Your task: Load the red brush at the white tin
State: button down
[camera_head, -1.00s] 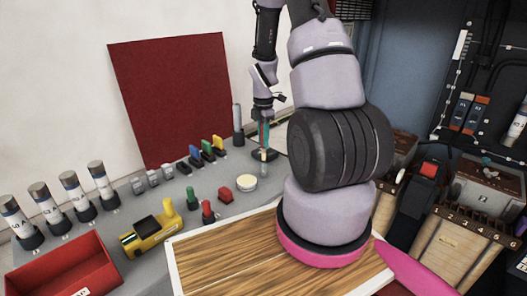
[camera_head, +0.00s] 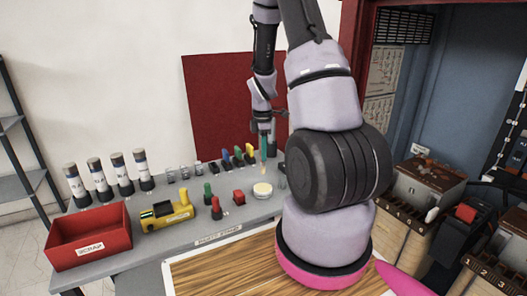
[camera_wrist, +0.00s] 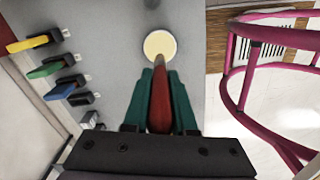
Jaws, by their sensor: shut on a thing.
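My gripper (camera_wrist: 160,100) is shut on the red brush (camera_wrist: 160,112), whose red handle lies between the green fingers in the wrist view. The brush's pale tip points toward the white tin (camera_wrist: 160,38). In the head view the gripper (camera_head: 265,148) hangs above the parts stand, with the brush tip (camera_head: 263,169) pointing down just above the white tin (camera_head: 262,190). The tin is round with a cream-coloured top. I cannot tell whether the tip touches the tin.
A yellow tool (camera_head: 168,217) and a red scrap bin (camera_head: 90,238) are farther left. Coloured brushes or clips (camera_head: 238,156) stand behind. A wooden board (camera_head: 230,265) lies in front.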

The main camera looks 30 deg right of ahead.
aim_at(263, 168)
jog(key=shift+f, duration=2.8)
jog(key=shift+f, duration=0.55)
jog(key=shift+r, duration=3.55)
jog(key=shift+a, duration=0.1)
